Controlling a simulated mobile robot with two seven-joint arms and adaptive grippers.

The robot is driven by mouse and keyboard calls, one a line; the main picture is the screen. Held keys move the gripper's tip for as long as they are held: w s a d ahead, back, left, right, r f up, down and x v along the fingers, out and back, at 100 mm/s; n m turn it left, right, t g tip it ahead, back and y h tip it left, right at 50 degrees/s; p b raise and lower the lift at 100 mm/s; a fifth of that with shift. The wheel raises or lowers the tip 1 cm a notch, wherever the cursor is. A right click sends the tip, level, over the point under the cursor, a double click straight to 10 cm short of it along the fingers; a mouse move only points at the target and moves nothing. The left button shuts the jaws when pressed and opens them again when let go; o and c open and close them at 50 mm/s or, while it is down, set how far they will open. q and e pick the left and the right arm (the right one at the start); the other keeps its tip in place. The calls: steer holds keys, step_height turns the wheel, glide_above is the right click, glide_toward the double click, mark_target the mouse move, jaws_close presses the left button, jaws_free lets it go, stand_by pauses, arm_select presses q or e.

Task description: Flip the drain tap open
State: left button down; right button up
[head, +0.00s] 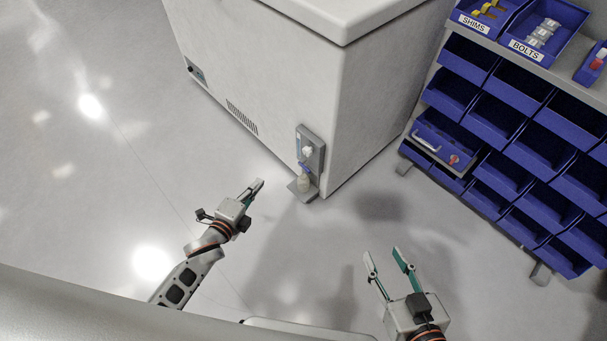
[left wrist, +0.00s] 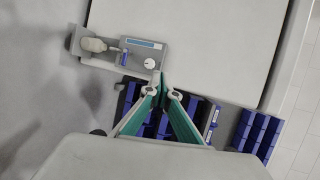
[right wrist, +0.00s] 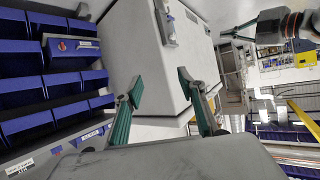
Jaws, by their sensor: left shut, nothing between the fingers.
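A grey drain panel (head: 318,152) is fixed low on the white chest's corner. It carries a white knob (head: 308,151) and a small blue tap part (head: 305,168), which also shows in the left wrist view (left wrist: 124,58). I cannot tell the tap's exact setting. A pale bottle (head: 304,183) stands below it on a grey ledge. My left gripper (head: 259,184) is shut and empty, left of the panel and apart from it in the head view. In the left wrist view its fingertips (left wrist: 161,80) appear just below the panel. My right gripper (head: 385,253) is open and empty, farther from the chest.
The white chest (head: 270,80) fills the upper middle. A rack of blue bins (head: 510,120) stands to the right, with shims and bolts in labelled bins on top. The grey floor (head: 90,190) is clear to the left and between the grippers.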

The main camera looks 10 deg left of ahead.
arm_select(q)
steer(key=w+d+f+m+g+h+b, duration=0.1)
steer(key=w+f+m+b, duration=0.4)
steer(key=f+m, duration=0.6)
steer(key=w+d+f+m+g+h+b, duration=0.2)
steer(key=w+f+m+b, duration=0.4)
steer(key=f+m, duration=0.5)
steer(key=shift+w+d+h+b, duration=0.35)
steer(key=shift+d+h, duration=0.45)
steer(key=shift+h, duration=0.3)
arm_select(e)
steer(key=a+f+m, duration=0.2)
steer(key=a+f, duration=0.1)
steer(key=shift+s+a+f+m+y, duration=0.1)
steer(key=shift+s+f+m+y, duration=0.15)
steer(key=shift+m+y, duration=0.15)
